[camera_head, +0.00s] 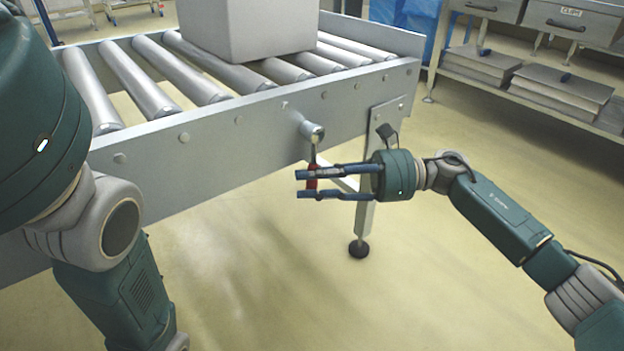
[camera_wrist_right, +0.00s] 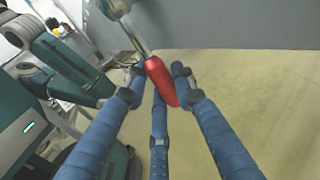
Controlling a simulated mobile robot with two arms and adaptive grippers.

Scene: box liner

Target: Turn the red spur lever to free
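The spur lever hangs from a round metal hub (camera_head: 312,131) on the side rail of the roller conveyor. Its red handle (camera_head: 312,184) points down, nearly upright. The handle also shows in the right wrist view (camera_wrist_right: 161,82), with its metal shaft above it. My right gripper (camera_head: 307,184) reaches in from the right, its blue fingers around the handle. The fingers stand apart and look open; a narrow gap shows beside the handle in the wrist view, and contact on the far side cannot be made out. My left arm is at the left, its gripper out of view.
The conveyor rail (camera_head: 225,135) runs behind the lever, with a grey box (camera_head: 247,28) on the rollers. A conveyor leg (camera_head: 364,215) stands close behind my right gripper. Shelving (camera_head: 545,75) stands at the back right. The floor in front is clear.

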